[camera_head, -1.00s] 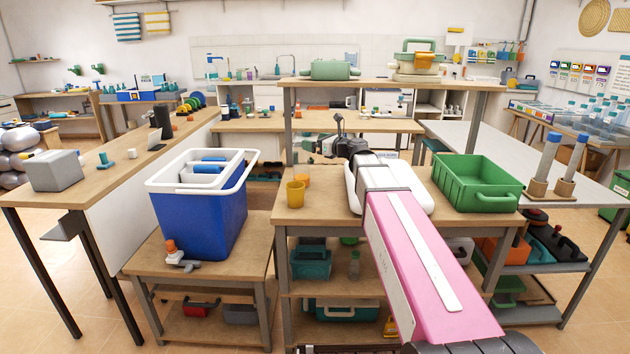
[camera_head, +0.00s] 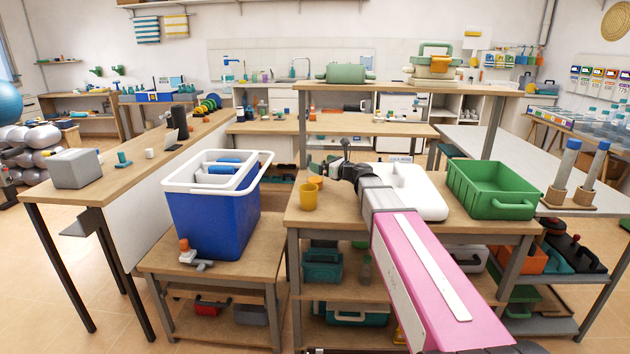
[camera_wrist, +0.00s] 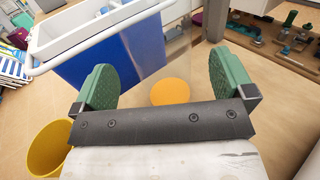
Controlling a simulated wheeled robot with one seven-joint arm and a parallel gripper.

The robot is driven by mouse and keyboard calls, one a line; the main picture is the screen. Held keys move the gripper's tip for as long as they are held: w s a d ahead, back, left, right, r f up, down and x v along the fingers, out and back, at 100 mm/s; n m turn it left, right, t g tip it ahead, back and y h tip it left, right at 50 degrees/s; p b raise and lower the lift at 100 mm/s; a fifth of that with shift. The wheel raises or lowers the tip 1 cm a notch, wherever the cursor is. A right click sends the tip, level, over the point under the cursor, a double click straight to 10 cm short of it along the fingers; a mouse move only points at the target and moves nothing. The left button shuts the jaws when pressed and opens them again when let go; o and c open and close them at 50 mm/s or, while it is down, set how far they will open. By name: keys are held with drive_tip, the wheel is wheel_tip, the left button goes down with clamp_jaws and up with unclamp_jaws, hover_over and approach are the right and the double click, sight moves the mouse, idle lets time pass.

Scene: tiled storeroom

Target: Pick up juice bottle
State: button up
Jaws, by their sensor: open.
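No clearly recognisable juice bottle shows. A round orange thing (camera_head: 316,182) stands on the wooden table just behind a yellow cup (camera_head: 308,198). In the wrist view it is a flat orange disc (camera_wrist: 170,92), seen from above; I cannot tell if it is the bottle. My gripper (camera_head: 322,166) is just above and beside it. In the wrist view my gripper (camera_wrist: 161,76) is open and empty, its green-padded fingers apart on either side of the disc. The yellow cup (camera_wrist: 49,148) is outside the left finger. A small bottle (camera_head: 366,270) stands on the shelf below.
A blue cooler (camera_head: 215,220) with a white rim stands left of the table, close to my gripper in the wrist view. A white container (camera_head: 420,192) and a green crate (camera_head: 492,190) are on the table to the right. A raised shelf (camera_head: 400,88) spans the table's back.

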sight(314, 151)
drive_tip(key=x, duration=0.4)
drive_tip(key=shift+w+a, duration=0.25)
drive_tip(key=c, duration=1.4)
drive_tip(key=shift+r, duration=0.1)
drive_tip(key=shift+r, duration=0.6)
wheel_tip(314, 151, up, 3)
drive_tip(key=shift+f, duration=0.2)
drive_tip(key=s+a+r, duration=0.6)
drive_tip(key=a+r, duration=0.1)
drive_tip(key=a, duration=0.3)
drive_tip(key=s+d+n+g+y, duration=0.1)
drive_tip(key=s+d+n+g, duration=0.1)
drive_tip(key=d+n+g, duration=0.1)
drive_tip(key=s+d+f+n+g+y, duration=0.1)
drive_tip(key=s+d+n+g, duration=0.2)
drive_tip(key=g, duration=0.2)
drive_tip(key=s+d+n+g+y, duration=0.1)
drive_tip(key=s+d+n+g, duration=0.2)
drive_tip(key=d+g, duration=0.1)
drive_tip(key=shift+f+g+y, duration=0.3)
drive_tip(key=shift+f+g, duration=0.05)
drive_tip(key=shift+g, duration=0.25)
